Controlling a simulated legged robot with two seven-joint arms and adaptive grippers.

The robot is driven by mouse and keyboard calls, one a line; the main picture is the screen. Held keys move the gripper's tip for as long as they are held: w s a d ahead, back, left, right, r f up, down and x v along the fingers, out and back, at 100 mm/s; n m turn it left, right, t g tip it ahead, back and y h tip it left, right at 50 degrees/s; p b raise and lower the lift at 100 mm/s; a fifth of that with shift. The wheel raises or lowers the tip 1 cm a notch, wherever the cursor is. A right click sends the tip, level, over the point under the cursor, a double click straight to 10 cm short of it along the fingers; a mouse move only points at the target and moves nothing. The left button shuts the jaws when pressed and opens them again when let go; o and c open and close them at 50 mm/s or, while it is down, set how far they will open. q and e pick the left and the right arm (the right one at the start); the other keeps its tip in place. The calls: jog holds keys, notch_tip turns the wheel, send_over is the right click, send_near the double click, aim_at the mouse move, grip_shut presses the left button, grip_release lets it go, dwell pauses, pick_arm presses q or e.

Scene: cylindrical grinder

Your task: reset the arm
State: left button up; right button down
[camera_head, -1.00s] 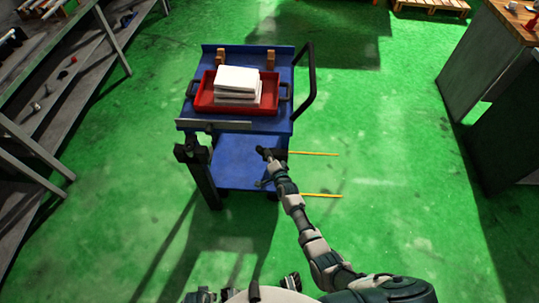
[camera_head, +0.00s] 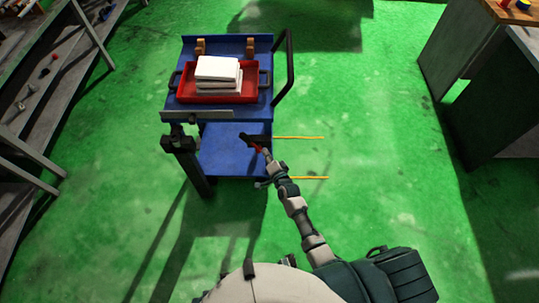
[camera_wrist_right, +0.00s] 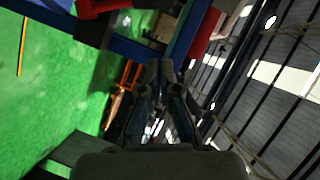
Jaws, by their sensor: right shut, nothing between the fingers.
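My right arm reaches up from the lower right in the head view, and its gripper (camera_head: 252,141) is in front of the blue cart, over the lower shelf as seen from above. In the right wrist view the right gripper (camera_wrist_right: 162,68) has its fingertips together with nothing between them. Part of the blue cart frame (camera_wrist_right: 135,48) shows just beyond it there. Whether the gripper touches the cart cannot be told. My left gripper is not in the head view.
The blue cart (camera_head: 180,100) carries a red tray (camera_head: 258,84) with a stack of white blocks (camera_head: 217,70). Its black handle (camera_head: 290,65) is at the right. Grey shelves (camera_head: 50,85) stand left and a cabinet (camera_head: 505,95) right. Green floor (camera_head: 390,150) is open between cart and cabinet.

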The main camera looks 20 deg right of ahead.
jog(key=s+f+n+g, duration=0.6)
jog(key=s+f, duration=1)
jog(key=f, duration=0.3)
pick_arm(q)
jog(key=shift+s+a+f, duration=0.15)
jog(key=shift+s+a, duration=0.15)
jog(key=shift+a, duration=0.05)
pick_arm(e)
jog(key=s+d+f+n+g, duration=0.2)
jog(key=s+f, duration=0.3)
jog(key=s, duration=0.5)
jog(key=s+d+f+n+g+h, duration=0.1)
jog(key=s+f, duration=0.4)
jog(key=s, duration=0.5)
jog(key=s+d+f+n+g+h, duration=0.1)
jog(key=s+d+f+n+g, duration=0.3)
jog(key=s, duration=0.5)
jog(key=shift+s+f+n+g, duration=0.4)
jog(key=shift+f+n+g, duration=0.2)
jog(key=shift+f, duration=0.25)
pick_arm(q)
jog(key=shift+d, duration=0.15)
